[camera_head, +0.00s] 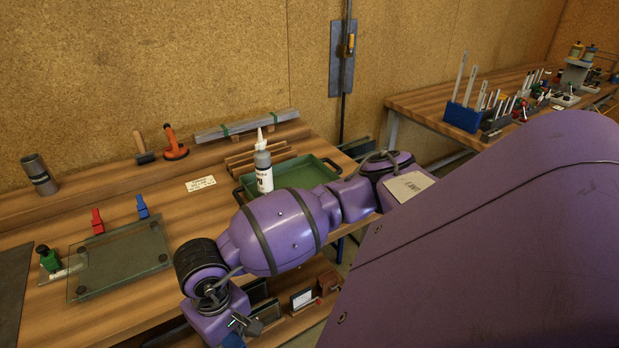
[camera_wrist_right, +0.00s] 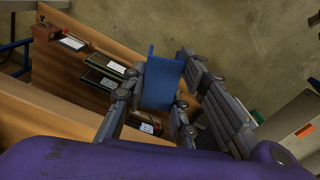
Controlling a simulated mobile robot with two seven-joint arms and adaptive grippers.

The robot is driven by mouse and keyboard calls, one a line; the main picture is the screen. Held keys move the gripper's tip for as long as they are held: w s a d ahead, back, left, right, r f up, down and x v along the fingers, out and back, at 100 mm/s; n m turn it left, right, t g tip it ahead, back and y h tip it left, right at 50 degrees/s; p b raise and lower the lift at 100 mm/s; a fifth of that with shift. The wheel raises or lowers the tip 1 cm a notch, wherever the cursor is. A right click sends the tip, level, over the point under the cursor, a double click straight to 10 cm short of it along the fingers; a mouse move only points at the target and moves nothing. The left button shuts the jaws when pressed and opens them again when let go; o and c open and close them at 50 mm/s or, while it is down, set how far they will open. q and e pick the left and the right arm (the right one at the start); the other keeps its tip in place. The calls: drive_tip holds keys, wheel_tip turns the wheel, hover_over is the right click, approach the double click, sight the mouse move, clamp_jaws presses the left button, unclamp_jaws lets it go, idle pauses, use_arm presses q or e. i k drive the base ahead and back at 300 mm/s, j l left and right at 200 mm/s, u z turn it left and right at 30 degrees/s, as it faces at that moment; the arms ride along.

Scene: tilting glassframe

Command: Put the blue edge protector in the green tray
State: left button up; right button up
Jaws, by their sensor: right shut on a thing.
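The green tray (camera_head: 312,172) lies at the right end of the workbench in the head view, partly hidden behind my purple right arm and a glue bottle. My right gripper (camera_wrist_right: 162,66) is shut on the blue edge protector (camera_wrist_right: 164,88), which stands out between its fingers in the right wrist view. The gripper is near the bench's front edge, beside the lower shelf. My left gripper is not in view.
A white-labelled glue bottle (camera_head: 263,165) stands upright at the tray's left edge. A glass pane (camera_head: 120,260) with a red clamp (camera_head: 97,221) and a blue clamp (camera_head: 142,207) lies at left. A second bench (camera_head: 420,98) stands behind at right.

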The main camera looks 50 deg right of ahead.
sight(307, 183)
drive_tip(key=k+l, duration=0.1)
drive_tip(key=l, duration=0.5)
drive_tip(key=k+l, duration=0.1)
drive_tip(key=l, duration=0.5)
drive_tip(key=k+l+z, duration=0.1)
drive_tip(key=l, duration=0.5)
